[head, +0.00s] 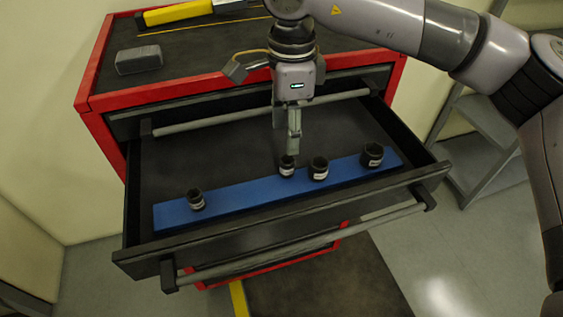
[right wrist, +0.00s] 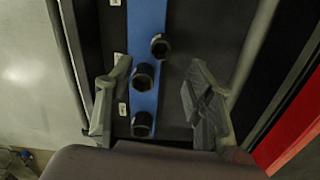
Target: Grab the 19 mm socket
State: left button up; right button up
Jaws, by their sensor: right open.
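Several dark sockets with pale bands or labels stand on a blue strip (head: 240,193) in the open drawer. One socket (head: 196,199) is far left. Three others, the left one (head: 287,167), the middle one (head: 319,169) and the right one (head: 372,155), stand towards the right. The size marks are too small to read, so I cannot tell which is 19 mm. My right gripper (head: 291,143) points down just above the left one of the three. In the right wrist view its fingers (right wrist: 160,66) are apart and empty, with sockets (right wrist: 159,45) showing between and below. My left gripper is not in view.
The drawer (head: 160,165) has raised walls and a front bar handle (head: 300,245). A grey block (head: 138,60) and a yellow-handled tool (head: 178,13) lie on the red cabinet's top. The drawer floor behind the strip is clear. A grey shelf stand is at right.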

aim_at(286, 162)
jog(key=f, duration=0.3)
jog(key=shift+w+f+p, duration=0.25)
jog(key=shift+f+p, duration=0.4)
jog(key=shift+f, duration=0.15)
jog(key=f+p, duration=0.1)
jog(key=f, duration=0.2)
jog(key=shift+s+a+f+p, duration=0.1)
jog(key=shift+s+f+p, duration=0.1)
jog(key=shift+f+p, duration=0.15)
jog(key=shift+f, duration=0.4)
grip_shut()
